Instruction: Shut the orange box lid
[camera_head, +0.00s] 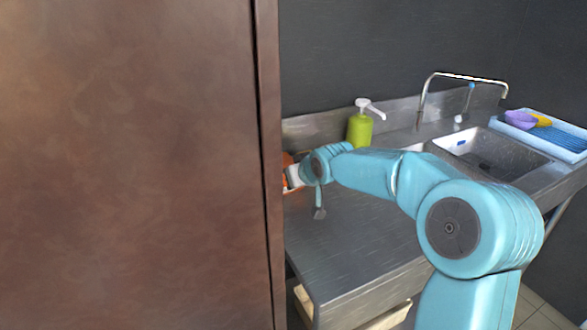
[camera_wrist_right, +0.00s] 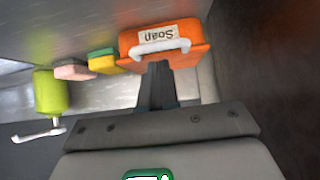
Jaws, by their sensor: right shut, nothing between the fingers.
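The orange box (camera_wrist_right: 133,41) is near the top of the right wrist view, with a white label reading "Soap" upside down and a white handle-like bar (camera_wrist_right: 177,47). I cannot tell how far its lid is open. In the head view only small orange parts of it (camera_head: 287,160) show beside the brown panel, behind my right wrist. My right gripper (camera_wrist_right: 158,68) is shut and empty, its fingertips at the orange box's near edge; whether they touch is unclear. My left gripper is not in view.
A brown panel (camera_head: 130,160) blocks the left of the head view. On the steel counter (camera_head: 350,245) stands a green pump bottle (camera_head: 360,130). A green-yellow sponge (camera_wrist_right: 102,61) and a pink block (camera_wrist_right: 74,70) lie beside the box. A sink (camera_head: 490,152) and blue rack (camera_head: 572,142) are right.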

